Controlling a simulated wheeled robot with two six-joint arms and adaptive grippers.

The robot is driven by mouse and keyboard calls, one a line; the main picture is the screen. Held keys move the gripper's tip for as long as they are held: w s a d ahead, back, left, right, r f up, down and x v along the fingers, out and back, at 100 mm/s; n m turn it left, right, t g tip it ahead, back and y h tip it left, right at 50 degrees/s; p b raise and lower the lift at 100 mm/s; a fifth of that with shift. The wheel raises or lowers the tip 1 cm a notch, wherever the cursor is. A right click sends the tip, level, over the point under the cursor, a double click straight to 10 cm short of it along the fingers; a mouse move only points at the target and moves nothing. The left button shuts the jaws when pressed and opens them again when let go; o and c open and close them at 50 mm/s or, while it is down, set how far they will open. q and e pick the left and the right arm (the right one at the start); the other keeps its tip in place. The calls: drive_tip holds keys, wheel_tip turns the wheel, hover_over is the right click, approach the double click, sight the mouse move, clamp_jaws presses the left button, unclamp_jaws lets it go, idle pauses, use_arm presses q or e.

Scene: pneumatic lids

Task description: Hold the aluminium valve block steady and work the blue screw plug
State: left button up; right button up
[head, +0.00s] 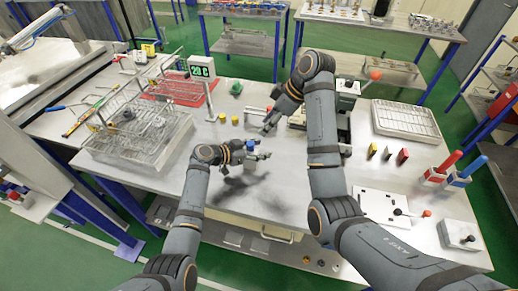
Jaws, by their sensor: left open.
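A small blue part (251,145), which looks like the screw plug, shows at my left gripper (262,158) above the middle of the table. The aluminium valve block cannot be told apart clearly from the grey fingers there. My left gripper is open and points right, close beside the blue part. My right gripper (267,128) is a little farther back and points down and left, apart from the blue part. Its fingers are too small to show whether they are open or shut.
A wire basket (140,150) stands on the left and a red tray (172,91) behind it. A display (201,68) stands at the back. A pale tray (405,121), coloured blocks (388,153) and red and blue handled tools (449,162) are on the right. The front middle is clear.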

use_arm(q)
drive_tip(key=shift+s, duration=0.1)
clamp_jaws()
drive_tip(key=shift+f, duration=0.1)
